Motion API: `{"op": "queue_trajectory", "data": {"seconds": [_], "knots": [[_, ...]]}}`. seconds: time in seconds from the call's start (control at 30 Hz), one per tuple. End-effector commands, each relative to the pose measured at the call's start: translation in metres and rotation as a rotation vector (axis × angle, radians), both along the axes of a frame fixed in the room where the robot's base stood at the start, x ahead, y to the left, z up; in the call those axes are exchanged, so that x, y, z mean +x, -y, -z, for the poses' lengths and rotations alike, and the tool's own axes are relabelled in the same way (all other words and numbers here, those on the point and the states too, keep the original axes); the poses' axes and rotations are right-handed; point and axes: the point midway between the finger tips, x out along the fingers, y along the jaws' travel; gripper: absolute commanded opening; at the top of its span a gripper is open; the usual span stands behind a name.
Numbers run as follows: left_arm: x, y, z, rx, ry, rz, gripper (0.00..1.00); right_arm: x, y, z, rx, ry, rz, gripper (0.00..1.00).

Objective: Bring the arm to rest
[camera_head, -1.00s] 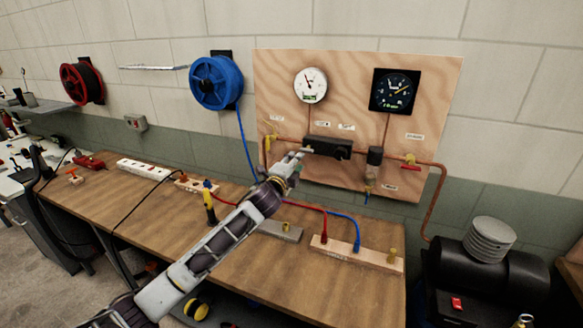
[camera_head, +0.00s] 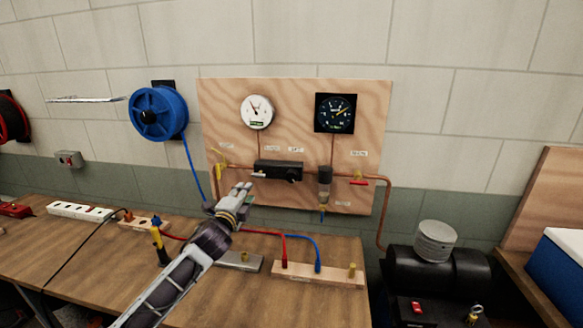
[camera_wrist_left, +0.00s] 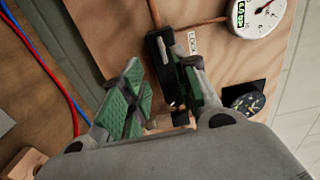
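My left arm reaches in from the lower left in the head view. Its gripper (camera_head: 241,190) is above the workbench (camera_head: 205,285), in front of the lower left of the wooden board (camera_head: 222,105). In the left wrist view the two green-padded fingers (camera_wrist_left: 163,90) are apart, with nothing held between them. The black block (camera_head: 278,171) on the board appears beyond the fingers in the left wrist view (camera_wrist_left: 163,62). In the head view it is to the upper right of the gripper, apart from it. My right gripper is in neither view.
The board carries a white gauge (camera_head: 257,112), a black gauge (camera_head: 335,113) and copper pipes. Red and blue leads run to a wooden terminal strip (camera_head: 320,275) on the bench. A blue reel (camera_head: 158,114) hangs on the wall. A black compressor (camera_head: 440,270) stands right of the bench.

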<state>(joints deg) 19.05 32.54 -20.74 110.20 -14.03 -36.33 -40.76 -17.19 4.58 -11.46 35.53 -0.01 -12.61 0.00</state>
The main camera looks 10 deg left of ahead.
Motion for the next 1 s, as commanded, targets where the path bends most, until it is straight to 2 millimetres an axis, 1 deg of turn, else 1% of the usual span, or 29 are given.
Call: {"op": "queue_trajectory", "data": {"seconds": [0.17,0.27,0.37,0.5,0.67,0.87,1.0], "knots": [[-0.009,0.004,0.017,-0.053,-0.041,-0.010,0.30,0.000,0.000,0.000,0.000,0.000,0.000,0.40],[-0.019,0.006,0.035,-0.110,-0.088,-0.027,0.30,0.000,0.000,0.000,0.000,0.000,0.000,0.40],[-0.034,0.010,0.057,-0.186,-0.147,-0.049,0.30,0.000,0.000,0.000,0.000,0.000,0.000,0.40],[-0.058,0.014,0.090,-0.302,-0.241,-0.092,0.30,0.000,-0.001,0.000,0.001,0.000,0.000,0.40],[-0.090,0.018,0.127,-0.432,-0.351,-0.150,0.30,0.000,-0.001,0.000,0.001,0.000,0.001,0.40],[-0.134,0.022,0.168,-0.585,-0.484,-0.235,0.30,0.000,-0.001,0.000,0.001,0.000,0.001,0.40],[-0.167,0.025,0.194,-0.687,-0.577,-0.306,0.30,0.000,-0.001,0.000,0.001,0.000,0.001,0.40]]}}
